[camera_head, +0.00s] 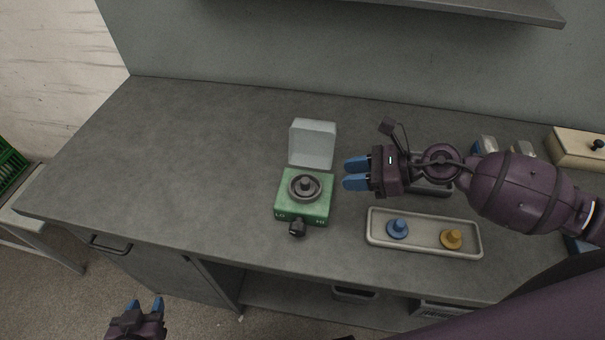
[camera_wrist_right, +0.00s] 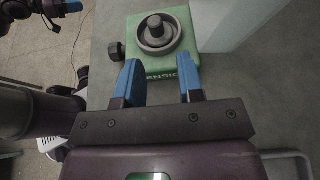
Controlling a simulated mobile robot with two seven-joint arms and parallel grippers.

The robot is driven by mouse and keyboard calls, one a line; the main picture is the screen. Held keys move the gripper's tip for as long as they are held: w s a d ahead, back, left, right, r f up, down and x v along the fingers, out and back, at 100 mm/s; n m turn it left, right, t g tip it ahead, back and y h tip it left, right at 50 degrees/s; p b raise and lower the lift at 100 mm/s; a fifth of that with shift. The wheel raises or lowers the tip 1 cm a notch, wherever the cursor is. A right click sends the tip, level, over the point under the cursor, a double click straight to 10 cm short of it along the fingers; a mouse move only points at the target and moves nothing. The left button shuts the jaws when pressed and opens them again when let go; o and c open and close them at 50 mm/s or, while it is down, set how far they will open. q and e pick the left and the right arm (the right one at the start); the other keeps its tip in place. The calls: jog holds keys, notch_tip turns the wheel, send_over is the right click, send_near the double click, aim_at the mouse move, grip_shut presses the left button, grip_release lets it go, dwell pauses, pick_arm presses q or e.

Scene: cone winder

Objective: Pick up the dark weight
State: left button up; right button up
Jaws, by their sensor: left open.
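The dark weight (camera_head: 305,184) sits on top of a green tension box (camera_head: 287,208) near the middle of the bench. It looks like a round knob inside a dark ring; it also shows in the right wrist view (camera_wrist_right: 155,28). My right gripper (camera_head: 344,174) is open and empty, just right of the green box. In the right wrist view its blue fingers (camera_wrist_right: 161,72) point at the box, apart from the weight. My left gripper (camera_head: 145,304) is open and empty, low in front of the bench at the lower left.
A pale upright plate (camera_head: 312,142) stands behind the green box, and a black knob (camera_head: 297,228) sticks out of its front. A tray (camera_head: 380,238) at the right holds a blue weight (camera_head: 398,228) and a yellow weight (camera_head: 451,239). The bench's left side is clear.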

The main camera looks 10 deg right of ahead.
aim_at(306, 180)
jog(key=p+x, duration=0.1)
jog(key=x, duration=0.3)
jog(key=shift+a, duration=0.6)
jog(key=p+x, duration=0.1)
jog(key=x, duration=0.2)
jog(key=shift+a, duration=0.2)
jog(key=shift+w+a+f, duration=0.2)
jog(key=shift+a+f, duration=0.1)
jog(key=shift+a, duration=0.25)
pick_arm(q)
notch_tip(306, 180, up, 3)
jog(key=shift+s+f, duration=0.1)
jog(key=shift+f, duration=0.1)
pick_arm(e)
grip_shut()
pick_arm(q)
jog(key=shift+s+f, duration=0.2)
